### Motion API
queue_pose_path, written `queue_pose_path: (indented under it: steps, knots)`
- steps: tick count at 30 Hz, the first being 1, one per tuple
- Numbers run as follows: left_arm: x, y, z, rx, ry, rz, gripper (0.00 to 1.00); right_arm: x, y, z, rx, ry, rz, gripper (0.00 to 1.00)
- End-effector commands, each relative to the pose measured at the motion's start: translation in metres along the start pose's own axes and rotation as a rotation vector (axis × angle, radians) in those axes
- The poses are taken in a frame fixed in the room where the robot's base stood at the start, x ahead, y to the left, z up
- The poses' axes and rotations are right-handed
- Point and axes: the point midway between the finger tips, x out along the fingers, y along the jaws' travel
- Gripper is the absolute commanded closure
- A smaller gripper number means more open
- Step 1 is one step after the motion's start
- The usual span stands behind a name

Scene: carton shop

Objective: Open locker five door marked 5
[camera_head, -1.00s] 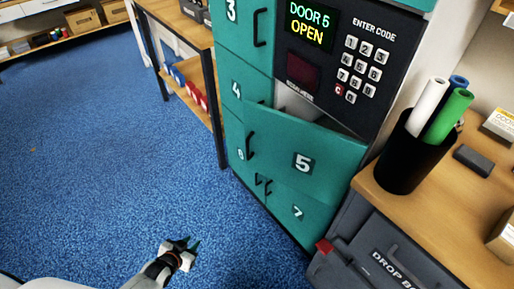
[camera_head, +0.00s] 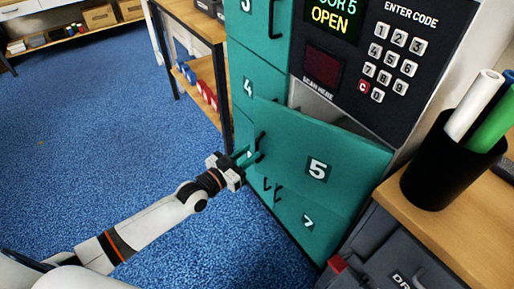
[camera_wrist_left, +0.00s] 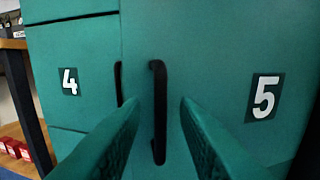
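The teal locker door marked 5 (camera_head: 335,150) stands ajar, with a gap along its top edge. Its black vertical handle (camera_head: 261,144) is near the door's left edge. My left gripper (camera_head: 248,160) has its fingertips at this handle. In the left wrist view the handle (camera_wrist_left: 158,90) stands between the two teal fingers (camera_wrist_left: 160,115), which are apart with space on both sides of it. The number 5 plate (camera_wrist_left: 264,97) shows to the right of it. My right gripper is not in view.
The keypad panel (camera_head: 385,70) above the door has a display reading OPEN. Doors 4 (camera_head: 255,85) and 7 (camera_head: 312,215) are close by. A desk (camera_head: 430,205) with a black pen cup (camera_head: 445,175) stands at right. Blue floor (camera_head: 110,130) is clear at left.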

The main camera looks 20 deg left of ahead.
Motion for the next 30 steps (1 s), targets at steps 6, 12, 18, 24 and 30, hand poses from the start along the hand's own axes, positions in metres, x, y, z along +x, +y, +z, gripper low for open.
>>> queue_pose_path:
  steps: [6,12,18,24,30]
  knots:
    - [0.031,0.000,0.000,-0.001,-0.001,0.000,0.72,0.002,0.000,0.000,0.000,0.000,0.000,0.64]
    - [0.039,-0.001,0.000,-0.001,0.001,-0.001,0.72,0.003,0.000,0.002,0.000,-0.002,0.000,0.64]
    - [0.039,-0.001,0.000,-0.001,0.001,-0.001,0.72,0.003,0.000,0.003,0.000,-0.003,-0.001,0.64]
    - [0.039,0.000,0.000,0.000,0.001,0.000,1.00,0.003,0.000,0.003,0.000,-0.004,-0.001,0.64]
    - [0.039,0.000,0.000,0.000,0.001,0.000,1.00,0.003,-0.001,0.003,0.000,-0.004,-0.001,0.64]
